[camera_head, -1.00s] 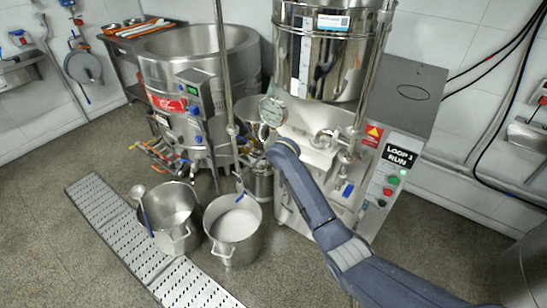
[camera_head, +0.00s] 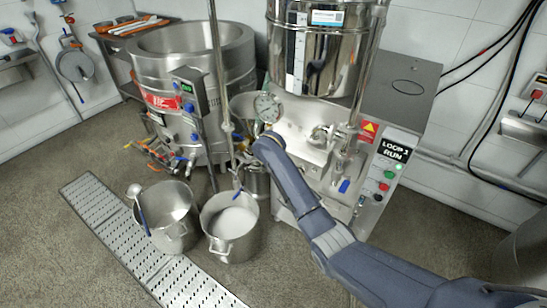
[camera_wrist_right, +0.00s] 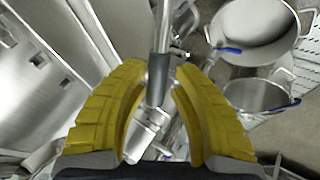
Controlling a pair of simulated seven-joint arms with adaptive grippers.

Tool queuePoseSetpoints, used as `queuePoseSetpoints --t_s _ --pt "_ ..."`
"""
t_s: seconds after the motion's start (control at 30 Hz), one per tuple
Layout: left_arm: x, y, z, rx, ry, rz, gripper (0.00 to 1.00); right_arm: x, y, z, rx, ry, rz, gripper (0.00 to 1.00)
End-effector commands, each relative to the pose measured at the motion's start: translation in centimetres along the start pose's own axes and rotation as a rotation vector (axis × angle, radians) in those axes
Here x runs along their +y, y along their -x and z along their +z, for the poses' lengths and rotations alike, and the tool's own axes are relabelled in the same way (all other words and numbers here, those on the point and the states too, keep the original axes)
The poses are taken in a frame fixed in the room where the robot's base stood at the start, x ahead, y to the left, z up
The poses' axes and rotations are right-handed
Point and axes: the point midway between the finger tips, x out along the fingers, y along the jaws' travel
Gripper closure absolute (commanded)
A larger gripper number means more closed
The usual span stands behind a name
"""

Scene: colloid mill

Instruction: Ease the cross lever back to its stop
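A metal bar with a dark sleeve (camera_wrist_right: 158,78) runs between my right gripper's yellow fingers in the right wrist view; it looks like the cross lever, but I cannot be sure. My right gripper (camera_wrist_right: 160,80) is open around it, with a gap showing on each side of the sleeve. The bar meets a metal fitting (camera_wrist_right: 150,122) below. My left gripper is not in view.
Two steel pots stand on the floor, one with a ladle (camera_head: 140,205) and one with white contents (camera_head: 232,222). A perforated drain cover (camera_head: 125,240) lies beside them. A large kettle (camera_head: 195,90) stands left of the mill.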

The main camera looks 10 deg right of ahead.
Motion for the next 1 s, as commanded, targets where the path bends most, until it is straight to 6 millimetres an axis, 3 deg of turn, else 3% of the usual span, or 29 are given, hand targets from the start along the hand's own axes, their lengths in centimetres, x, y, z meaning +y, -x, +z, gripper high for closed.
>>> queuePoseSetpoints --t_s 0.13,0.53,1.0 --pt "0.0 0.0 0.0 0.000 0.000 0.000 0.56 0.1 0.1 -0.1 0.001 -0.001 0.002 0.60" --pt "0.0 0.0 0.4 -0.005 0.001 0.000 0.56 0.2 0.9 -0.2 0.004 -0.001 0.003 0.60" --pt "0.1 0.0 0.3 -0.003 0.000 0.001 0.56 0.1 7.9 -0.3 0.007 -0.003 0.001 0.60"
